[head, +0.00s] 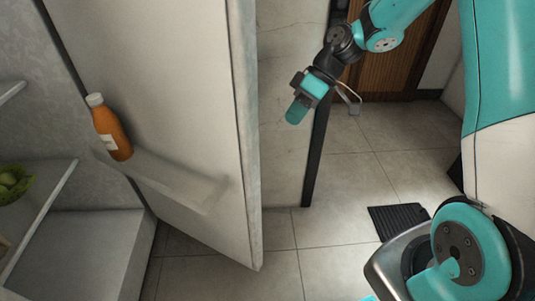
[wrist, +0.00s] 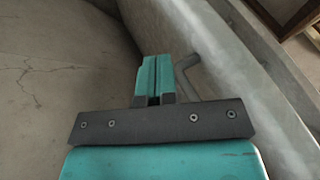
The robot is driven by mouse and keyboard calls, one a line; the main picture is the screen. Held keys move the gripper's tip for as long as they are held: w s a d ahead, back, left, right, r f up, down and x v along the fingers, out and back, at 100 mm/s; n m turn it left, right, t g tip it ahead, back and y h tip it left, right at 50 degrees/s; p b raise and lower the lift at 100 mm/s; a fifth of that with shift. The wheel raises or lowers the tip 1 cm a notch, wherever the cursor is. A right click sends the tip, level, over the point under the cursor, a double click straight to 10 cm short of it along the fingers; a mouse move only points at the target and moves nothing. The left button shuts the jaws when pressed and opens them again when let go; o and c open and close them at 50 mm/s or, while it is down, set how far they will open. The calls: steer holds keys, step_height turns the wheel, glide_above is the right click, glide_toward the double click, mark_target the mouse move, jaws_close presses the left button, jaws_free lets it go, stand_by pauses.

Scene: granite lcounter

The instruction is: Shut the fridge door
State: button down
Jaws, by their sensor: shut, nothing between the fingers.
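The fridge door (head: 190,85) stands wide open in the head view, its inner face toward me and its free edge on the right. A door shelf (head: 180,185) holds an orange bottle with a white cap (head: 112,130). My gripper (head: 296,114) is shut and empty, to the right of the door's free edge in the picture, with a visible gap between them. In the wrist view the closed teal fingers (wrist: 153,68) show against grey surfaces. A bent grey bar (wrist: 187,75) shows beside them; I cannot tell what it belongs to. The door's outer face is hidden in the head view.
The fridge interior at left has shelves (head: 50,195) and a bowl of green fruit (head: 14,183). A pale cracked wall (head: 285,50) and a dark upright post (head: 318,150) stand behind my gripper. Tiled floor (head: 330,235) is open right of the door, with a black floor grate (head: 398,220).

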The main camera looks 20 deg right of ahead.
steer(key=s+b+x, duration=0.1)
steer(key=b+x, duration=0.2)
steer(key=x, duration=0.9)
steer(key=shift+s+a+r, duration=0.25)
steer(key=shift+s, duration=0.1)
